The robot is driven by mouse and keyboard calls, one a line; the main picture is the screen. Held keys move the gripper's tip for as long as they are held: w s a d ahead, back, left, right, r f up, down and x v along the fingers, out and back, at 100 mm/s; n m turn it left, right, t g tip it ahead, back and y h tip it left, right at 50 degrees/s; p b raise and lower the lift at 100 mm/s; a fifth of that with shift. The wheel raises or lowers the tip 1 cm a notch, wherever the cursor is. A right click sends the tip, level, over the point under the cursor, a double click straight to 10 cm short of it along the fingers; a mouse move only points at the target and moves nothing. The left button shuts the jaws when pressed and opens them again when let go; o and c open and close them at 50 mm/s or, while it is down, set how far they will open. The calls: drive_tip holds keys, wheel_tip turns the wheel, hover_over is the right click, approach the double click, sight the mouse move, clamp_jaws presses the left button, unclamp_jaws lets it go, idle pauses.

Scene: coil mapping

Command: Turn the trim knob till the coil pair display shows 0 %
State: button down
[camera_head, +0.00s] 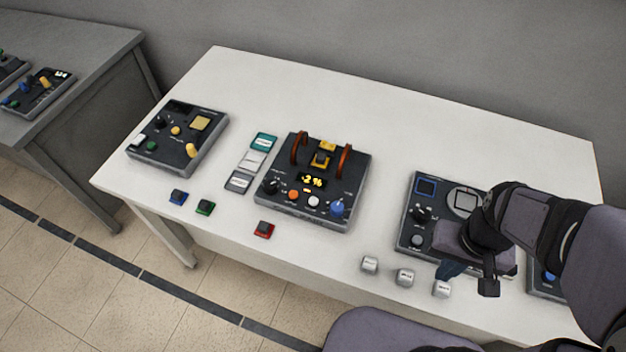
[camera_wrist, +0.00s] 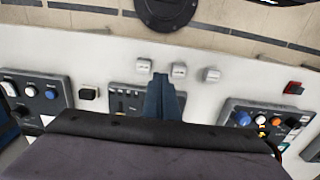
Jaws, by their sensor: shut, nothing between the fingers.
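The coil pair unit (camera_head: 312,180) is a dark box with two red-brown coils standing on it, at the middle of the white table. Its display (camera_head: 312,181) shows yellow characters that look like -2 %. A blue knob (camera_head: 338,207) sits at its front right and a black knob (camera_head: 270,186) at its front left; the labels are too small to tell which is the trim knob. The blue knob also shows at the right in the wrist view (camera_wrist: 243,118). My gripper (camera_head: 449,271) is shut and empty, over the front of the right-hand unit, well right of the coil unit.
The right-hand dark unit (camera_head: 424,190) is partly hidden under my arm. Three small grey blocks (camera_head: 405,277) lie along the table's front edge. A red block (camera_head: 263,230) lies in front of the coil unit. Another unit (camera_head: 178,138) stands at the left. The table's back is clear.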

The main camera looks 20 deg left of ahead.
drive_tip(key=c, duration=2.5)
unclamp_jaws()
drive_tip(key=o, duration=1)
drive_tip(key=shift+a+r, duration=0.1)
drive_tip(key=shift+a, duration=0.15)
drive_tip(key=shift+o, duration=0.3)
drive_tip(key=s+a+f+n+g+p, duration=0.1)
drive_tip(key=s+a+f+n+g, duration=0.1)
drive_tip(key=a, duration=0.3)
drive_tip(key=shift+s+a+f+n+h, duration=0.25)
drive_tip(key=shift+s+a+n, duration=0.2)
drive_tip(key=shift+n, duration=0.45)
drive_tip(key=r+n+t+p, duration=0.2)
drive_tip(key=n, duration=0.3)
hover_over(337, 206)
drive_tip(key=shift+w+a+f, duration=0.1)
drive_tip(key=shift+w+f, duration=0.1)
drive_tip(key=shift+f, duration=0.05)
drive_tip(key=shift+s, duration=0.15)
drive_tip(key=shift+f, duration=0.4)
drive_tip(key=shift+f+p, duration=0.8)
drive_tip(key=shift+f, duration=2.4)
